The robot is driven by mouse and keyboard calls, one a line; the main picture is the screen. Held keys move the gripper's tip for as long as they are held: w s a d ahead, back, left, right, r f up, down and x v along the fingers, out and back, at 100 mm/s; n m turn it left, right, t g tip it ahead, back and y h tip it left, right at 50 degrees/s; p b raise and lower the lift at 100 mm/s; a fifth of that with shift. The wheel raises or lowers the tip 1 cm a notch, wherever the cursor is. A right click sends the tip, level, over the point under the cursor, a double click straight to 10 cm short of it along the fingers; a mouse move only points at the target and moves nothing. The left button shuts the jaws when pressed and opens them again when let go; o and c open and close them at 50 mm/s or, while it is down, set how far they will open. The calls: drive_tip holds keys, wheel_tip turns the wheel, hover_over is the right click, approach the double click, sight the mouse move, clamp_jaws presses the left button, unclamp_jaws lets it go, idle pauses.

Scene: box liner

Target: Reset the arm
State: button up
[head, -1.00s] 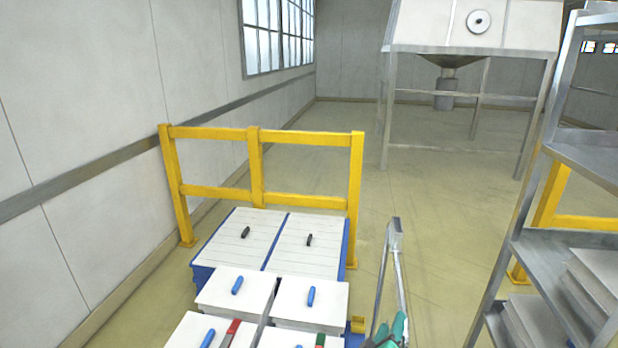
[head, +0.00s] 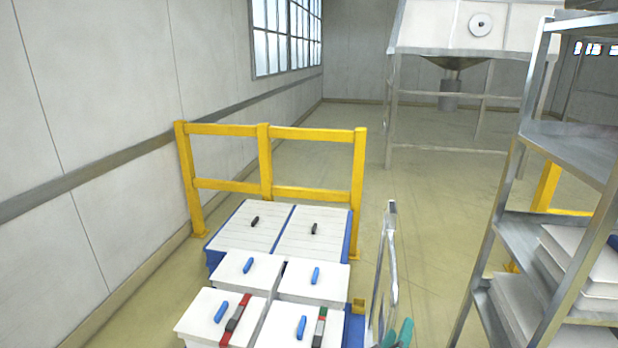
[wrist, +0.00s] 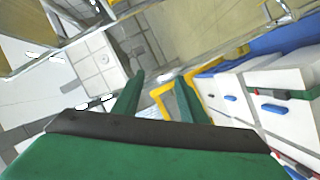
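My gripper shows in the wrist view (wrist: 160,78) as two green fingers standing apart with nothing between them. In the head view only teal-green parts of it (head: 397,334) show at the bottom edge, right of the white stacks. Its fingertips cannot be made out there. In the wrist view the scene is strongly tilted, with white stacks (wrist: 285,80) to the right of the fingers.
A grey metal shelf (head: 575,150) with white stacks is close on the right. Open floor lies beyond, before a hopper stand (head: 388,120).

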drive_tip(key=s+a+f+m+t+y, duration=0.15)
drive_tip(key=s+a+f+y, duration=0.35)
drive_tip(key=s+a+f, duration=1.05)
drive_tip(key=s+a+r+m+y, duration=0.1)
drive_tip(key=s+a+r+m, duration=0.1)
drive_tip(key=s, duration=1.1)
drive_tip(key=s+a+r+m+y, duration=0.2)
drive_tip(key=s+a, duration=0.2)
drive_tip(key=s, duration=0.8)
drive_tip(key=shift+s+r+t, duration=0.3)
drive_tip(key=shift+s+t, duration=0.05)
drive_tip(key=shift+a, duration=0.1)
drive_tip(key=shift+c, duration=0.6)
